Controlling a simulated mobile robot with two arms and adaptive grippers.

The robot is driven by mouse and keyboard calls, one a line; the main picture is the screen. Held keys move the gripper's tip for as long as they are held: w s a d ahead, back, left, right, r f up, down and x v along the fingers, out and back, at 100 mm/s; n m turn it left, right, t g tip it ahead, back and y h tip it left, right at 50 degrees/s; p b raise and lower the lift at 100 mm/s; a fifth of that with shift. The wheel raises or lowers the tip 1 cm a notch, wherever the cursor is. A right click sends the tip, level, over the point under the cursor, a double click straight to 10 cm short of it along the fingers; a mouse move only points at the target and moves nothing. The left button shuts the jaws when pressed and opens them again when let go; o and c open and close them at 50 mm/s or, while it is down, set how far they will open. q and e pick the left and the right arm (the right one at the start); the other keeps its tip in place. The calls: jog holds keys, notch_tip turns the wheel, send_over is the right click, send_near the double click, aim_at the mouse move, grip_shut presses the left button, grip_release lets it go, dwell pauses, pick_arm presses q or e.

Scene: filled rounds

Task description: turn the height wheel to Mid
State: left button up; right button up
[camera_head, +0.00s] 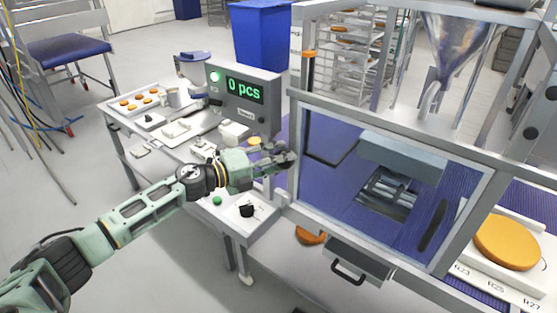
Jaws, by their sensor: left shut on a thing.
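My left gripper (284,156) reaches in from the left, at the left post of the guarded machine (292,180). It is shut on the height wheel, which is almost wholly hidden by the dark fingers. The wheel's marks, including Mid, cannot be read from here, so its setting cannot be told. My right gripper is not in view.
A grey counter box (245,95) shows "0 pcs" in green. A black knob (247,211) and a green button (217,201) sit on the table near my forearm. A clear guard door (345,130) stands right of the gripper. A handled drawer (350,272) is below.

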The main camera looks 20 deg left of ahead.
pick_arm(q)
jog(key=shift+s+d+f, duration=0.15)
jog(key=shift+f, duration=0.35)
jog(key=o, duration=1.1)
jog(key=shift+r, duration=0.15)
jog(key=shift+r, duration=0.1)
jog(key=v, duration=1.2)
